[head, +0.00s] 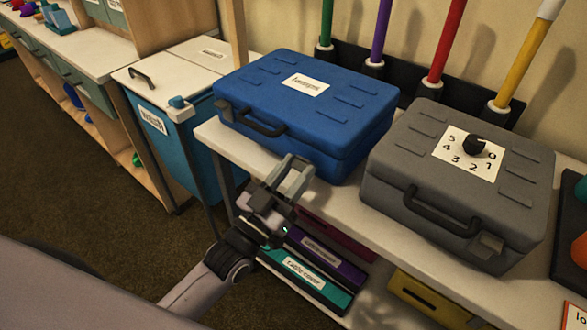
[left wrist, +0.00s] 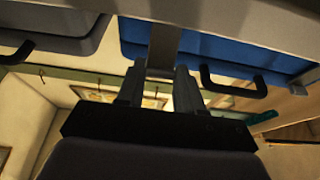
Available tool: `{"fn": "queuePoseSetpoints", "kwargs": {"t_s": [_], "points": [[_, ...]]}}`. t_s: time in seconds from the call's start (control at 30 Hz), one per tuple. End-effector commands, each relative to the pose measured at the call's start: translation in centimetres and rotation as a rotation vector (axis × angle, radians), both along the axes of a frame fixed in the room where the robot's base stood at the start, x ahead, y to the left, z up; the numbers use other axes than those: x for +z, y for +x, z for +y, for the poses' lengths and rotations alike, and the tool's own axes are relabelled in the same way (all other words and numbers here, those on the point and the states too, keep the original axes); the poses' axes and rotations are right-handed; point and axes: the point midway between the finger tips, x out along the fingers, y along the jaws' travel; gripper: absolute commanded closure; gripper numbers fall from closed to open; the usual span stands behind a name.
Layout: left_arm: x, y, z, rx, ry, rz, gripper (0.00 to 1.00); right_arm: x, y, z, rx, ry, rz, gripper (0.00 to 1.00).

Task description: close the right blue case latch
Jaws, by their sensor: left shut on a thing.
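The blue case (head: 315,95) lies with its lid down on the white shelf top, its dark handle (head: 262,125) facing the front. It also shows in the left wrist view (left wrist: 225,50). A grey latch (head: 225,109) is at the left of its front. My left gripper (head: 292,174) is at the right of the handle, at the case's front. In the left wrist view its fingers (left wrist: 159,80) are shut on a grey piece (left wrist: 163,45) against the blue case, the right blue case latch. The fingers mostly hide it in the head view. My right gripper is out of view.
A grey case (head: 455,175) with a dial (head: 476,146) and a latch (head: 486,246) stands close on the right. Coloured poles stand behind the cases. Labelled boxes (head: 305,275) lie on the shelf below. A blue bin (head: 155,125) stands at the left.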

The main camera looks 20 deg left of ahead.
Motion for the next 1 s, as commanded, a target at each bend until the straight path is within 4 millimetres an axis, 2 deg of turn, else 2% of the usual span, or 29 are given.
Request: {"fn": "queuePoseSetpoints", "kwargs": {"t_s": [0.03,0.3,0.6,0.8,1.0], "points": [[0.6,0.0,0.0,-0.001,0.007,0.015,0.94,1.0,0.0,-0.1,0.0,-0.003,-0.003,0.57],[1.6,0.3,-0.1,-0.001,0.047,0.126,0.94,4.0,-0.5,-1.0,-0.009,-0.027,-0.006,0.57],[2.3,0.8,-0.3,-0.001,0.103,0.28,0.94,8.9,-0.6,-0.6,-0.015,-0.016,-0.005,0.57],[2.5,1.3,-0.5,-0.001,0.142,0.387,0.94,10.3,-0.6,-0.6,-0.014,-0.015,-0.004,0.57],[2.7,1.8,-0.7,0.0,0.18,0.494,0.94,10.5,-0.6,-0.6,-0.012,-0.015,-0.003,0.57]]}}
